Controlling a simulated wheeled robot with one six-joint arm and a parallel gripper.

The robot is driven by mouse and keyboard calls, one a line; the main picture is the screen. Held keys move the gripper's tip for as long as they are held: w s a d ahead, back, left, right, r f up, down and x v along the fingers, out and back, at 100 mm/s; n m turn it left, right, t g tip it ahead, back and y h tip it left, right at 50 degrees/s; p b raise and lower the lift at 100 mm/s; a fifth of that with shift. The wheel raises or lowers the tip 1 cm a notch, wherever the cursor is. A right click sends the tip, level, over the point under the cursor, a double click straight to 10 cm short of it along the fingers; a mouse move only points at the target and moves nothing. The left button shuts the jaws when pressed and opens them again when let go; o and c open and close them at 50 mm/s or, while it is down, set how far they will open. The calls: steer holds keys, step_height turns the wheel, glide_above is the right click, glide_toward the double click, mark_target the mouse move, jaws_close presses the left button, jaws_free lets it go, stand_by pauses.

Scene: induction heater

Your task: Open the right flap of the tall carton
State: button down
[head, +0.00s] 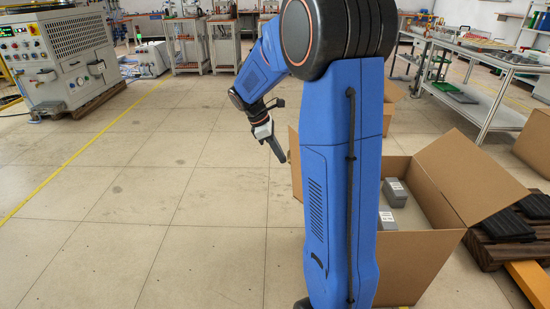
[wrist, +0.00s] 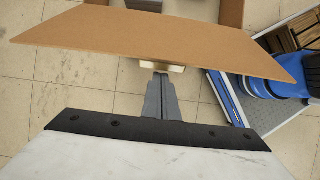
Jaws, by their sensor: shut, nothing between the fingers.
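In the head view an open brown carton (head: 415,265) stands at the right, partly hidden behind my blue column. A large flap (head: 465,180) on its right side slopes up and outward. Another cardboard panel (head: 295,165) shows left of my column. My gripper (head: 281,157) is shut and empty, pointing down near this panel. In the wrist view a wide cardboard flap (wrist: 150,35) lies across the top. My gripper (wrist: 160,67) is close to the flap's near edge, its fingers together. I cannot tell whether the tips touch the flap.
Grey boxes (head: 394,193) with white labels lie inside the carton. Black items (head: 510,225) rest on a wooden pallet at the right. A metal workbench (head: 485,75) stands behind, and a grey machine (head: 65,60) at far left. The tiled floor at left is clear.

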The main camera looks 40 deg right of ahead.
steer(key=shift+d+r, duration=0.1)
steer(key=shift+r, duration=0.05)
steer(key=shift+t+y, duration=0.4)
steer(key=shift+y, duration=0.2)
steer(key=shift+s+d+r, duration=0.45)
steer(key=shift+d+r, duration=0.15)
steer(key=shift+r, duration=0.15)
steer(key=shift+s+d+r, duration=0.5)
steer(key=shift+d+r, duration=0.15)
steer(key=shift+r, duration=0.05)
steer(key=shift+s+d+r, duration=0.45)
steer(key=shift+d+r, duration=0.15)
steer(key=shift+r, duration=0.15)
steer(key=w+a+f, duration=0.2)
steer(key=a, duration=0.1)
steer(key=d+v, duration=0.1)
steer(key=v, duration=0.9)
steer(key=shift+s+d+r, duration=0.2)
steer(key=shift+s, duration=0.2)
